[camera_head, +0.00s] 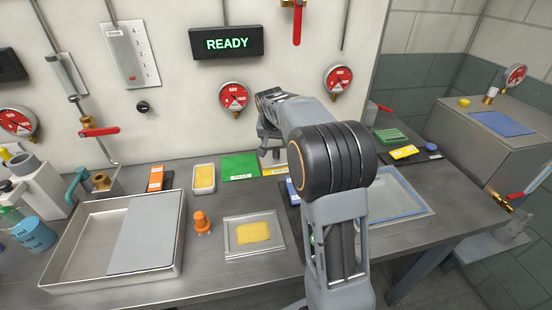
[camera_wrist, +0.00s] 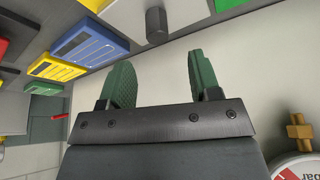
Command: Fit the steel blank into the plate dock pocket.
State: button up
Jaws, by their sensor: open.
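My gripper (camera_head: 269,153) hangs above the back of the bench, near the wall. In the wrist view its two green finger pads (camera_wrist: 161,75) stand apart with nothing between them. A flat grey plate (camera_head: 146,235) lies in the right part of a large metal tray (camera_head: 68,250) at the left. A shallow square metal plate (camera_head: 273,249) with a yellow pad (camera_head: 253,232) lies at the middle front. I cannot tell for sure which of these is the steel blank or the dock pocket. My arm hides part of the bench right of the middle.
An orange fitting (camera_head: 202,223) stands between the tray and the square plate. A yellow-topped block (camera_head: 204,178) and a green card (camera_head: 240,166) lie behind. A blue-rimmed tray (camera_head: 408,213) is right of my arm. Gauges (camera_head: 234,96) and red-handled valves (camera_head: 99,132) line the wall.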

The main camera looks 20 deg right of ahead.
aim_at(276, 149)
jog(key=shift+s+p+x, duration=0.2)
jog(key=shift+p+x, duration=0.1)
jog(key=shift+x, duration=2.95)
jog(key=shift+f, duration=0.1)
jog(key=shift+c, duration=0.3)
grip_shut()
